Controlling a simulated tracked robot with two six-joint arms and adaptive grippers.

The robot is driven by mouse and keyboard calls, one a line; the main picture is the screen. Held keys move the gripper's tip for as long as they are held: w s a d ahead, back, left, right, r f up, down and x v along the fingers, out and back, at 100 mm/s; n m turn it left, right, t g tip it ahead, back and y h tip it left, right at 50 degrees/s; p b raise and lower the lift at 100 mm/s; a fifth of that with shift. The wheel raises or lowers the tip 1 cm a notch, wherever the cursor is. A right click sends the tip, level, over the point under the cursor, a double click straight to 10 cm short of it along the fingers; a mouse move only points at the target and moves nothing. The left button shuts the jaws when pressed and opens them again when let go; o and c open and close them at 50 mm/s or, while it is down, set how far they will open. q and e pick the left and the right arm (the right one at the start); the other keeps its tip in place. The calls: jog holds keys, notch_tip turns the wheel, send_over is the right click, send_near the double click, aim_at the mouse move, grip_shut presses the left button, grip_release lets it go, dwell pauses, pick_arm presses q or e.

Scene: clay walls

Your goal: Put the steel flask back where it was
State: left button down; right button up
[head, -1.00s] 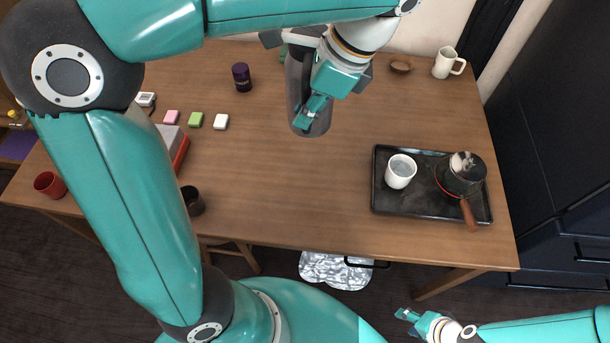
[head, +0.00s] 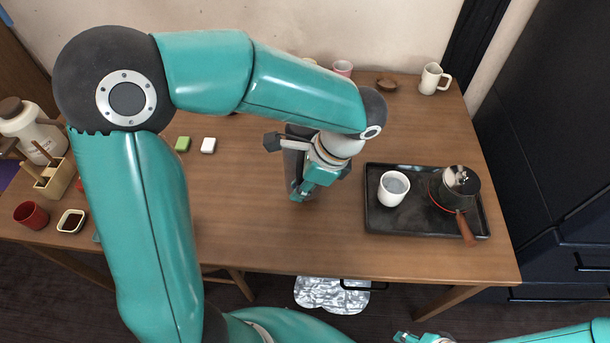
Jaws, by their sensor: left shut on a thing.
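The steel flask (head: 293,163) is a dark grey, upright-looking cylinder over the middle of the table. My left gripper (head: 304,189) is shut on the flask, reaching down from above. The gripper and wrist hide much of the flask. I cannot tell whether its base touches the wood. My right gripper (head: 404,337) shows only at the bottom edge, low in front of the table and far from the flask; its jaws are too small to read.
Right of the flask, a black tray (head: 410,222) holds a white cup (head: 394,188) and a dark pot (head: 455,186). A white mug (head: 431,79), brown bowl (head: 386,85) and pink cup (head: 343,69) stand at the back. Green (head: 182,144) and white (head: 208,145) blocks lie left. Front-middle wood is clear.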

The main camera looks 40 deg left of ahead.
pick_arm(q)
jog(key=shift+f, duration=2.1)
jog(key=shift+f+b, duration=0.1)
jog(key=shift+b, duration=0.2)
jog(key=c, duration=1.1)
grip_release()
jog(key=shift+c, duration=0.2)
jog(key=p+v, duration=0.1)
jog(key=v, duration=1.1)
jog(key=shift+s, duration=0.1)
